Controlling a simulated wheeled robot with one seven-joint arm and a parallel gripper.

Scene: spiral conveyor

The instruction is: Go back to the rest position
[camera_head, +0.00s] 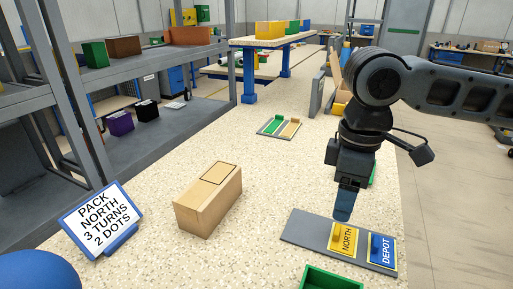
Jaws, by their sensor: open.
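My gripper (343,213) points down above the table, at right of centre. Its blue fingers are open, with nothing seen between them. The fingertips are just above or behind the grey plate (300,228); the exact gap cannot be told. On that plate are a yellow NORTH piece (344,240) and, to its right, a blue DEPOT piece (381,250). A wooden box (205,205) stands left of my gripper, apart from it. A sign (98,218) at the left reads PACK NORTH 3 TURNS 2 DOTS.
A green tray (332,279) is at the front edge of the picture. A grey tray (267,130) with green and tan bars lies farther back. Grey shelving (160,130) stands on the left. The speckled table (270,180) is clear between box and gripper. Something green is partly hidden behind my gripper.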

